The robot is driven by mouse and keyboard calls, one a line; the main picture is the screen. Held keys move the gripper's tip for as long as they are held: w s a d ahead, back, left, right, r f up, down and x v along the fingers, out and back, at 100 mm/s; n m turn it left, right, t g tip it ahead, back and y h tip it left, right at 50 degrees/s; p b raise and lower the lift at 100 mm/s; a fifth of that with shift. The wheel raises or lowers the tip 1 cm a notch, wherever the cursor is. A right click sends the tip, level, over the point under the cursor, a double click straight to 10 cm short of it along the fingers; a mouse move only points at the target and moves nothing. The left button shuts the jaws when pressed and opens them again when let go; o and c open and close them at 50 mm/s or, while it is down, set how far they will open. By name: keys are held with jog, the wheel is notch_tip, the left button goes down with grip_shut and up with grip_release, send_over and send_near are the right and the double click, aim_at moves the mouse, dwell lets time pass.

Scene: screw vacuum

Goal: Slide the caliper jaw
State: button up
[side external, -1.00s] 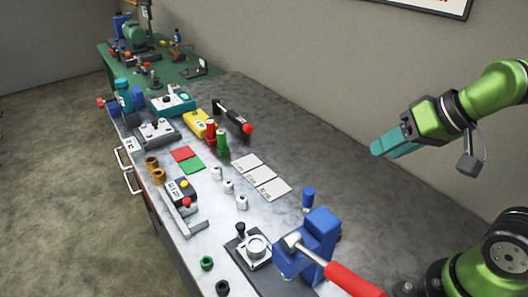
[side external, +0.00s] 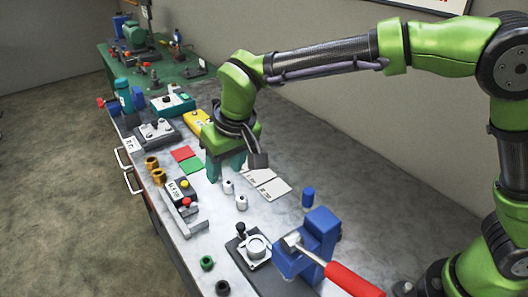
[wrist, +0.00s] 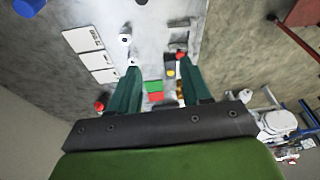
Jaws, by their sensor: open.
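The caliper (side external: 184,218) lies near the front edge of the grey bench, with long grey jaws. It carries a dark box with a labelled face, a yellow button (side external: 184,184) and a red knob (side external: 186,202). My gripper (side external: 225,168) points down above the bench, behind and to the right of the caliper. Its teal fingers are open and apart from the caliper. In the wrist view the fingers of my gripper (wrist: 158,65) are spread with nothing held between them. The red knob (wrist: 181,54) and yellow button (wrist: 170,73) show near the right fingertip, which partly hides the caliper.
White weights (side external: 241,202) and white cards (side external: 270,186) lie right of my gripper. Red and green squares (side external: 190,165) and brass rings (side external: 155,170) are close to the caliper.

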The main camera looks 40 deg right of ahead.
aim_at(187, 200)
jog(key=w+a+m+t, duration=0.1)
jog(key=w+a, duration=0.4)
jog(key=a, duration=0.1)
jog(key=shift+t+h, duration=0.3)
jog(key=shift+h, duration=0.1)
jog(key=x, duration=1.5)
jog(key=shift+d+f, duration=0.1)
jog(key=shift+f, duration=0.25)
grip_shut()
